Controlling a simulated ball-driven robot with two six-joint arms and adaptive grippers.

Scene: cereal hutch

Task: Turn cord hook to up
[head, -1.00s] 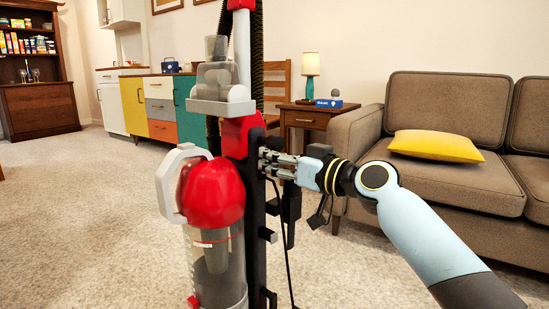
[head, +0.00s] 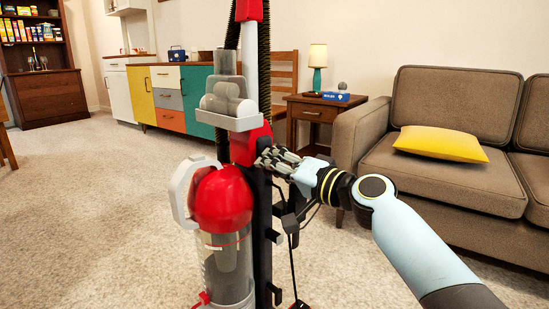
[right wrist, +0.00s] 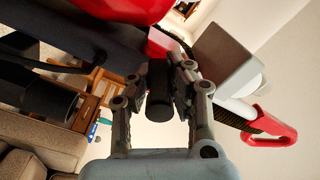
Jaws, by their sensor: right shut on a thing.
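A red and grey upright vacuum cleaner (head: 222,200) stands in front of me, with a black spine along its right side. My right gripper (head: 266,158) reaches the upper part of the spine from the right, just below the red neck. In the right wrist view its fingers (right wrist: 158,105) close around a short black peg-like piece, the cord hook (right wrist: 158,92). In the head view the fingers cover most of this hook, and I cannot tell its exact angle. My left gripper is out of view.
A lower black hook (head: 272,237) sticks out from the spine, with a thin dark cord hanging nearby. A sofa (head: 455,190) with a yellow pillow stands at right, beside a side table (head: 312,115) with a lamp. Carpet at left is open.

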